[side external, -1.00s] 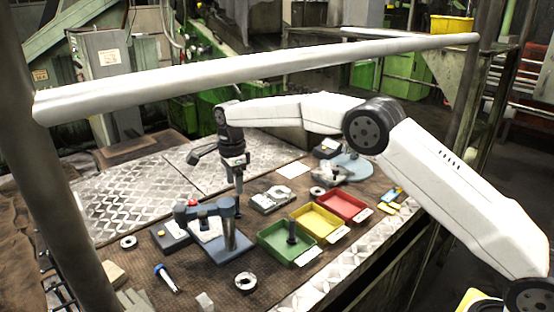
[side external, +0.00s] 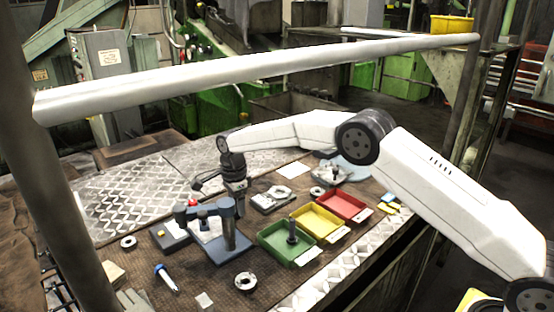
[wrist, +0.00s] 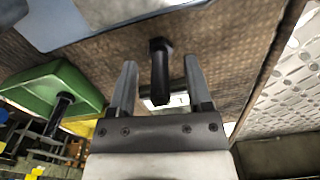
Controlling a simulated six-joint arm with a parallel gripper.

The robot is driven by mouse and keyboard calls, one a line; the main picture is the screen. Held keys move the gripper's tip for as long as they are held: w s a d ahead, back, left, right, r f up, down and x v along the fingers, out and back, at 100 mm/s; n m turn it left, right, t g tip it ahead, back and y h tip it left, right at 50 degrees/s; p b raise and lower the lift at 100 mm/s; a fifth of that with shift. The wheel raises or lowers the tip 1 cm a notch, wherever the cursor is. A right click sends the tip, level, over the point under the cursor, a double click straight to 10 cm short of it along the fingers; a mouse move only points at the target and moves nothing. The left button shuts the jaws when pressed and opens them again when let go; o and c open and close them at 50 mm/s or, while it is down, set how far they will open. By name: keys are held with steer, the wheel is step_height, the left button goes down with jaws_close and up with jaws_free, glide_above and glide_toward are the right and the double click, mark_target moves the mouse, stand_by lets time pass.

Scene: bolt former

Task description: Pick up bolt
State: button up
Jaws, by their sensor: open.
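In the wrist view a dark bolt (wrist: 160,72) with a hex head shows between the two fingers of my gripper (wrist: 158,75). The fingers are open, with a gap on each side of the bolt. In the side view my gripper (side external: 239,207) is low over the table, behind the blue-grey press fixture (side external: 222,240); its fingertips and this bolt are hidden there. A second dark bolt (side external: 291,232) stands in the green tray (side external: 270,243); it also shows in the wrist view (wrist: 62,106).
The yellow tray (side external: 316,222) and red tray (side external: 342,206) sit beside the green one. A metal block (side external: 271,199) lies behind them. A ring (side external: 245,282) and a blue-handled tool (side external: 165,278) lie in front. A thick pale rail (side external: 250,72) crosses above the table.

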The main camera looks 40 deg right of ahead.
steer(key=shift+f, duration=0.4)
jaws_close()
